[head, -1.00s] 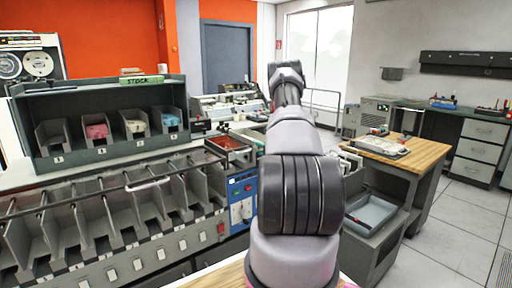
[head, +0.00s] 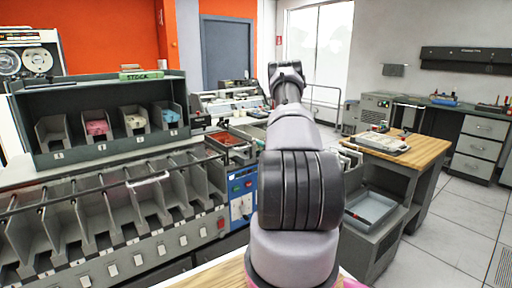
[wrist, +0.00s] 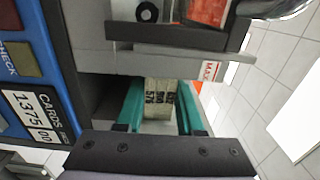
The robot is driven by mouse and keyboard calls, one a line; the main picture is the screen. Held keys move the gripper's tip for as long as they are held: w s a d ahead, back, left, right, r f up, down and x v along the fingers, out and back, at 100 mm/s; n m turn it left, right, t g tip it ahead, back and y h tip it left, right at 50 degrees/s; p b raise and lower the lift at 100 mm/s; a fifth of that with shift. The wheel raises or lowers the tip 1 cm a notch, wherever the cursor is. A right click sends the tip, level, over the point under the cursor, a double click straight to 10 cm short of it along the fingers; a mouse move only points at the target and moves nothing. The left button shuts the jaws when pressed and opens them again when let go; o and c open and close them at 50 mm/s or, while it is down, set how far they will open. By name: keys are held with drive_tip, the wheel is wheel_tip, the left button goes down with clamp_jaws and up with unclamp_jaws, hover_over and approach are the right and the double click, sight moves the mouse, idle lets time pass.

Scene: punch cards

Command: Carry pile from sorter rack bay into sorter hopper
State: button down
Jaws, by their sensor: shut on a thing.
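My gripper (wrist: 160,112) shows in the wrist view with two teal fingers shut on a pile of cream cards (wrist: 159,97), whose visible face carries dark printed numbers. In the head view my own arm hides the gripper and the pile. The sorter (head: 120,250) is at the left of the head view, with a row of grey rack bays (head: 95,228) that look empty. A red-lined tray (head: 228,143), perhaps the hopper, sits just beyond its right end. In the wrist view, the grey sorter edge (wrist: 85,45) lies close to the pile; I cannot tell whether they touch.
The sorter's blue control panel (wrist: 40,65) is close at the left of the wrist view, with a card counter. A "MAX" label (wrist: 210,70) is near the fingers. A stock shelf (head: 110,160) stands behind the bays. A wooden-topped table (head: 420,150) is at right; floor beyond is clear.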

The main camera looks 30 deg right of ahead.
drive_tip(key=shift+f, duration=0.5)
drive_tip(key=shift+f, duration=0.1)
drive_tip(key=shift+f, duration=0.35)
drive_tip(key=c, duration=0.5)
unclamp_jaws()
drive_tip(key=shift+f, duration=0.15)
drive_tip(key=shift+f, duration=0.45)
drive_tip(key=shift+r, duration=0.1)
